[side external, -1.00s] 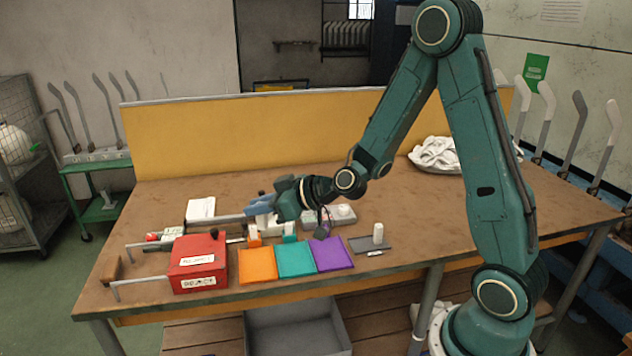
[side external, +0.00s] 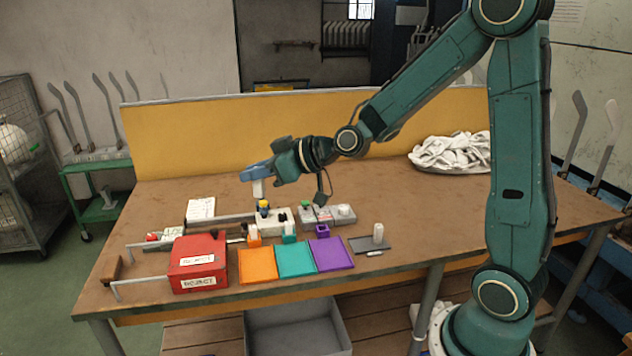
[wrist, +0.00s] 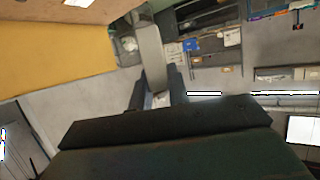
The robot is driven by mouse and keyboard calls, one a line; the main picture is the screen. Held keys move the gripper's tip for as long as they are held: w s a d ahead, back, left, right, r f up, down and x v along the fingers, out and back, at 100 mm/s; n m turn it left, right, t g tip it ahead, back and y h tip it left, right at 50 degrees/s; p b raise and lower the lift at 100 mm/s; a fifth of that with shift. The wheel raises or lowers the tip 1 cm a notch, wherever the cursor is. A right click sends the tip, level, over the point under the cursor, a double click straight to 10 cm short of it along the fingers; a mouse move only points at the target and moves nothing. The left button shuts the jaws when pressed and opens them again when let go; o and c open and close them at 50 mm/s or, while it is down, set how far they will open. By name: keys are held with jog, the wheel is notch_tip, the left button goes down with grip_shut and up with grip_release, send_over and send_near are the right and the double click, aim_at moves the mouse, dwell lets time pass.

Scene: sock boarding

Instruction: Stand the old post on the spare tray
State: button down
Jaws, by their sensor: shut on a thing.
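My gripper (side external: 256,175) is raised above the back left of the bench and shut on a pale post (side external: 257,190), which hangs below its blue fingers. In the wrist view the post (wrist: 150,48) shows as a long grey shape between the two dark fingers. I take it to be the old post. A flat dark grey tray (side external: 362,247) lies at the bench's front right, likely the spare tray. My gripper is well to the left of this tray and higher.
A pale fixture (side external: 280,219) with coloured knobs is below my gripper. Orange (side external: 257,266), teal (side external: 295,260) and purple (side external: 332,255) trays line the front edge. A red box (side external: 197,264) stands left. White fabric (side external: 450,152) is piled at the back right.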

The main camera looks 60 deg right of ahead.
jog(key=shift+r, duration=0.5)
jog(key=s+d+f+m+g+h, duration=0.1)
jog(key=d+f+m+h, duration=0.4)
jog(key=d, duration=0.4)
jog(key=s+d+f+m+g+h, duration=0.1)
jog(key=s+d+f+m+h, duration=0.15)
jog(key=d+m+h, duration=0.45)
jog(key=s+d+r+m+g+h, duration=0.5)
jog(key=s+d+r+m+g, duration=0.2)
jog(key=s+d+m+g, duration=0.3)
jog(key=shift+n+g, duration=0.3)
jog(key=shift+g, duration=0.1)
jog(key=shift+w+d+f, duration=0.1)
jog(key=shift+w+f, duration=0.1)
jog(key=shift+f, duration=0.6)
jog(key=shift+w+d+f, duration=0.15)
jog(key=shift+f, duration=0.7)
jog(key=shift+w+d+f, duration=0.1)
jog(key=shift+w+f, duration=0.1)
jog(key=shift+f, duration=0.6)
notch_tip(320, 180, down, 16)
jog(key=shift+f, duration=0.2)
